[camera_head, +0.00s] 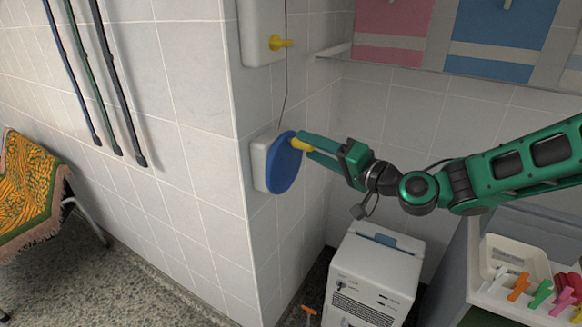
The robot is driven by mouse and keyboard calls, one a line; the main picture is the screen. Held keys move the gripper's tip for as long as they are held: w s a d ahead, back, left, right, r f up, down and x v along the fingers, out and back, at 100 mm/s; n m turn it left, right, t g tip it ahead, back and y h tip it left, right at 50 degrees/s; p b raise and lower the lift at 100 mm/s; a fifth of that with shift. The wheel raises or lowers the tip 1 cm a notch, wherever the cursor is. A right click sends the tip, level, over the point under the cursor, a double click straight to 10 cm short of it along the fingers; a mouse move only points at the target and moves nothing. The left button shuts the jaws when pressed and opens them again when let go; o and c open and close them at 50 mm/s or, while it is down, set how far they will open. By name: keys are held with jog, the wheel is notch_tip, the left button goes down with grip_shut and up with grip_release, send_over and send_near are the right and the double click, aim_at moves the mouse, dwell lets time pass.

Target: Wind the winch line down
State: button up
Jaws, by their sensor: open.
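The winch is a white wall box (260,164) with a round blue disc (280,172) on its face. A yellow knob (300,144) stands out near the disc's upper right rim. A thin dark line (285,70) runs up the wall from the winch. My gripper (302,142) is at the yellow knob, with its green fingers beside or around it; the fingers hide part of the knob. The jaws are open. I cannot tell whether they touch the knob.
Above is another white wall box (258,35) with a yellow peg (281,43). Below my arm stands a white machine (372,278). At right is a tray (515,255) near coloured clips. Poles (118,85) hang left; a towel-draped chair (30,190) stands far left.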

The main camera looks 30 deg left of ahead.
jog(key=shift+w+d+v, duration=0.1)
jog(key=shift+w+v, duration=0.1)
jog(key=shift+v, duration=0.75)
jog(key=shift+w+d+v, duration=0.1)
jog(key=shift+w+v, duration=0.1)
jog(key=shift+v, duration=0.75)
jog(key=shift+w+v, duration=0.25)
jog(key=shift+v, duration=0.7)
